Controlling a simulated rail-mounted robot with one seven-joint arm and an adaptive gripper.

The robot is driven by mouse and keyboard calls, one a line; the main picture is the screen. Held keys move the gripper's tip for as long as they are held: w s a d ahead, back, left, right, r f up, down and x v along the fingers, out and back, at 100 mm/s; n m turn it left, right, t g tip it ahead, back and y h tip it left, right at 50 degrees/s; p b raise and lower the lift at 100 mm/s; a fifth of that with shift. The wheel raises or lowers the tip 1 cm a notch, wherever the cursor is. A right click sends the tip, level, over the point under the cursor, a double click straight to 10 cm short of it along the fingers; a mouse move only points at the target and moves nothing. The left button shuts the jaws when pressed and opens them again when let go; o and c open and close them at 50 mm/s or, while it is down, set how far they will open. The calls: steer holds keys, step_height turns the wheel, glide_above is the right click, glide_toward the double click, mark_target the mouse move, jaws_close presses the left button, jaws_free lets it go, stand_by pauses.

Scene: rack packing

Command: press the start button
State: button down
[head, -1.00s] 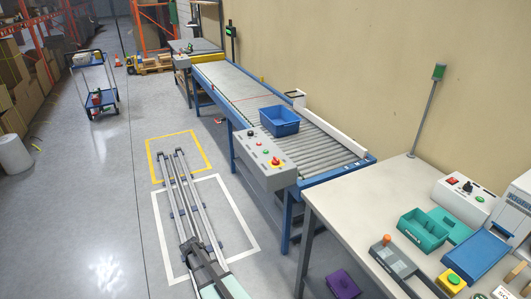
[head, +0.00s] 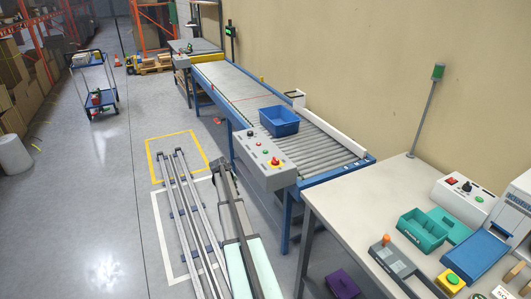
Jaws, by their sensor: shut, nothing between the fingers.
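A grey control box (head: 262,173) is fixed to the near side of the roller conveyor. Its top carries a dark knob, a small green button (head: 257,144) and a red mushroom button on yellow (head: 275,161). No label on them is readable, so I cannot tell which is the start button. A white box (head: 462,203) on the table also has red, black and green controls. A yellow box with a green button (head: 453,279) stands at the table's front. Dark and pale parts of my arm rise left of the grey control box; I cannot make out my gripper.
A blue bin (head: 279,121) sits on the conveyor (head: 318,155). The table (head: 345,199) holds a teal tray (head: 422,232) and a thin pole with a green top (head: 438,72). A purple bin (head: 342,284) is under the table.

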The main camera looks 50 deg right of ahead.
steer(key=d+r+h, duration=0.2)
steer(key=d+r, duration=0.8)
steer(key=d, duration=0.2)
step_height(320, 180, up, 11)
steer(key=m+h, duration=0.1)
steer(key=m, duration=0.1)
glide_above(265, 152)
steer(key=shift+w+d, duration=0.1)
steer(key=shift+w, duration=0.05)
steer(key=shift+f, duration=0.1)
step_height(265, 152, down, 8)
steer(key=shift+r+b, duration=0.2)
steer(key=shift+b, duration=0.95)
steer(key=shift+f, duration=0.5)
steer(key=shift+f+b, duration=0.1)
steer(key=shift+b, duration=0.2)
steer(key=shift+f+b, duration=0.3)
steer(key=shift+f, duration=0.05)
